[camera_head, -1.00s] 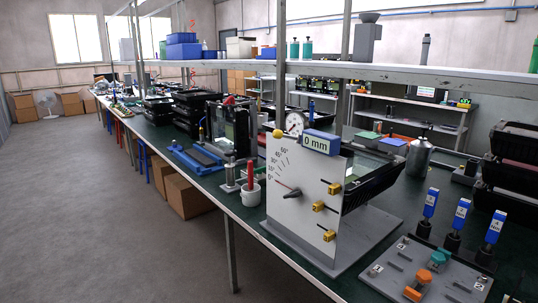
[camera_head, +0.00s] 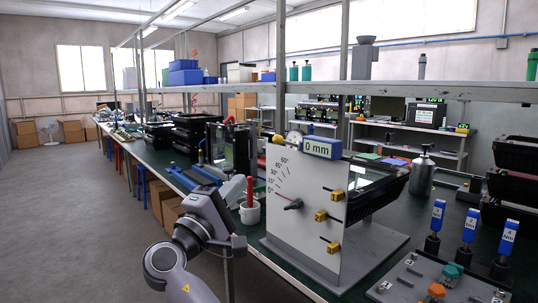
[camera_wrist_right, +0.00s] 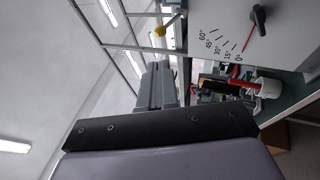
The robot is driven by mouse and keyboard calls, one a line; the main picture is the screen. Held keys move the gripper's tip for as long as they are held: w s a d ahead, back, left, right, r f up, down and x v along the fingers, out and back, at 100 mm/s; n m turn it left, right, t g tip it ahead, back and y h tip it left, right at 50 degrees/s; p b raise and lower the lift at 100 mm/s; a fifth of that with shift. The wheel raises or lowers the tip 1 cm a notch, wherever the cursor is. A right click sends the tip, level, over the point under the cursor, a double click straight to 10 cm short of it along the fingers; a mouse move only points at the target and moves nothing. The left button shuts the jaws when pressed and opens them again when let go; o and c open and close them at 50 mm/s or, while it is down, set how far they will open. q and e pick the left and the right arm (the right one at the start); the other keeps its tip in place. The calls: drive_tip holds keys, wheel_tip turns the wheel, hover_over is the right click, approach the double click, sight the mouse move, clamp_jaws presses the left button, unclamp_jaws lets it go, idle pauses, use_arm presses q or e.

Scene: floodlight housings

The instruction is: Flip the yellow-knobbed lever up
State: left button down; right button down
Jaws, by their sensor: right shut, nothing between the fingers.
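The yellow knob (camera_head: 277,139) of a lever sits at the upper left edge of a white upright panel (camera_head: 300,222) with an angle scale. In the right wrist view the yellow knob (camera_wrist_right: 160,31) shows at the end of a short grey rod, beyond my fingers. A blue display (camera_head: 321,147) on the panel's top reads 0 mm. My right gripper (camera_head: 236,188) is left of the panel and lower than the knob, apart from it. Its fingers (camera_wrist_right: 156,75) are shut and empty. My left gripper is out of view.
A white cup (camera_head: 250,212) with a red handle stands left of the panel, close to my right gripper in the picture. A shelf (camera_head: 420,93) runs above the bench. Blue-tagged tools (camera_head: 469,230) stand at right.

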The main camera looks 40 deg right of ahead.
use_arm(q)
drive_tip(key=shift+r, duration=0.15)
use_arm(e)
drive_tip(key=p, duration=0.3)
approach(275, 142)
drive_tip(key=x, duration=0.6)
drive_tip(key=shift+w+d+r, duration=0.15)
drive_tip(key=shift+d, duration=0.25)
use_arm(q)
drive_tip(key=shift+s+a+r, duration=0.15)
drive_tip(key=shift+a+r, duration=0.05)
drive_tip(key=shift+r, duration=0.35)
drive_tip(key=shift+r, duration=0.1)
